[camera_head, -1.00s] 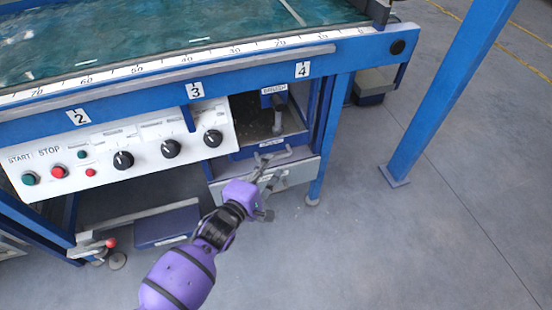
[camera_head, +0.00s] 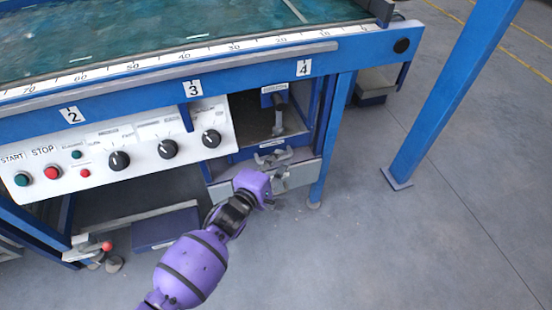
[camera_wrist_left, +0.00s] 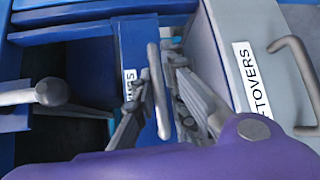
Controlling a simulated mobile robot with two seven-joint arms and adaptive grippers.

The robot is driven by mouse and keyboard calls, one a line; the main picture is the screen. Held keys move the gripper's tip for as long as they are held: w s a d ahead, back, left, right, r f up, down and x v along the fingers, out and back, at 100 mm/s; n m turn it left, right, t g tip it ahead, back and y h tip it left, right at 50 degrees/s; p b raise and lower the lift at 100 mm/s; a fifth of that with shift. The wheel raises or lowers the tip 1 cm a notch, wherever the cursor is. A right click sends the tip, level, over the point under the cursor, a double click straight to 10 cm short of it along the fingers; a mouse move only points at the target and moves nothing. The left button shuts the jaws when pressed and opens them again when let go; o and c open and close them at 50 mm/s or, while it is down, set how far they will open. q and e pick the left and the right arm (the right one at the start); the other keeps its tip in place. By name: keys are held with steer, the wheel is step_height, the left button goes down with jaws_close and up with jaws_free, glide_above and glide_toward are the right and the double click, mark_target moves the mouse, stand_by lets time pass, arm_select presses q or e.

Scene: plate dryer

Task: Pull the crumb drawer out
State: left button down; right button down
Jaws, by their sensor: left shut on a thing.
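The crumb drawer (camera_wrist_left: 131,48) is a narrow blue front with a white label, part hidden by a finger, in the left wrist view. Its grey bar handle (camera_wrist_left: 157,92) stands between the fingers of my left gripper (camera_wrist_left: 158,100), which is shut on it. In the head view the left gripper (camera_head: 272,162) is at the front below the open bay, over the handle, and hides much of the drawer. The drawer looks closed or nearly so. My right gripper is not in view.
A grey drawer (camera_wrist_left: 228,50) marked LEFTOVERS, with its own bar handle (camera_wrist_left: 290,85), lies directly below the crumb drawer. A control panel (camera_head: 135,152) with knobs is to the left. A lever (camera_head: 279,118) stands in the bay above. The floor (camera_head: 400,240) in front is clear.

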arm_select(q)
steer(key=shift+r, duration=0.2)
